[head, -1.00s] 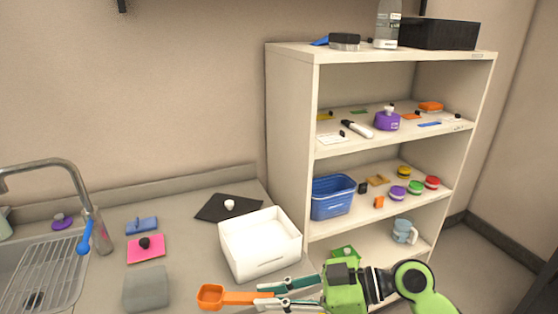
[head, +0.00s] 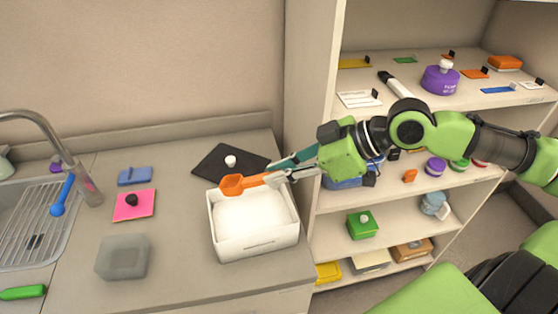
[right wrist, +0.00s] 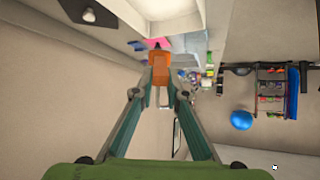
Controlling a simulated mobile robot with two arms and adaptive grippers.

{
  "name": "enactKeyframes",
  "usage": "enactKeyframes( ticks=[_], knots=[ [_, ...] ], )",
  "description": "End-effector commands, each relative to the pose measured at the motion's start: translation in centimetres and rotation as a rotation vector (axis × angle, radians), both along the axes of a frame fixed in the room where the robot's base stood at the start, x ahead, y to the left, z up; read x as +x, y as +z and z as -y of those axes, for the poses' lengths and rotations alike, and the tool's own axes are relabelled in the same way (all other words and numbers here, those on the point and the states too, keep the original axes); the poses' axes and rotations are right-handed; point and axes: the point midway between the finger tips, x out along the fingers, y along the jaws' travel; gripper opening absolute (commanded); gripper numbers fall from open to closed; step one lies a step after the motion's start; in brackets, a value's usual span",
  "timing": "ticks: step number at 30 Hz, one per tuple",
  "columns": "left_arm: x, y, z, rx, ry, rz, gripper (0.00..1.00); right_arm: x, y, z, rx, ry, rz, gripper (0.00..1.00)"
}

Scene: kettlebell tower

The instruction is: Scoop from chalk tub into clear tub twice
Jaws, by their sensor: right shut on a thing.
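The white chalk tub (head: 258,245) stands on the counter, open, with white stuff inside. The clear tub (head: 122,258), greyish and see-through, stands to its left, apart from it. My right gripper (head: 277,177) is shut on the handle of an orange scoop (head: 232,185). The scoop's head is over the chalk tub's back left rim in the head view; whether it touches the rim or holds anything, I cannot tell. In the right wrist view the scoop (right wrist: 160,66) sits between the fingertips (right wrist: 160,92). My left gripper is not in view.
A black lid with a white knob (head: 222,162) lies behind the chalk tub. A pink lid with a black knob (head: 134,206) and a blue sponge-like block (head: 135,176) lie further left. The sink (head: 30,230) is far left. The shelf unit (head: 315,110) stands close on the right.

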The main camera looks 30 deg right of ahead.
Motion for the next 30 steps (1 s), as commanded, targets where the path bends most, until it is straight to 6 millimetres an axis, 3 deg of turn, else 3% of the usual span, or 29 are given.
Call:
enactKeyframes(
  ticks=[13,27,30],
  knots=[
    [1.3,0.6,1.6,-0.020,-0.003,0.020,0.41,0.6,1.3,0.1,-0.070,-0.047,-0.049,0.00],
    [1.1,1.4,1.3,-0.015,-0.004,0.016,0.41,0.6,1.5,0.2,-0.068,-0.046,-0.052,0.00],
    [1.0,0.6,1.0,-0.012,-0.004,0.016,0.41,0.9,1.0,0.3,-0.097,-0.047,-0.068,0.00]
  ],
)
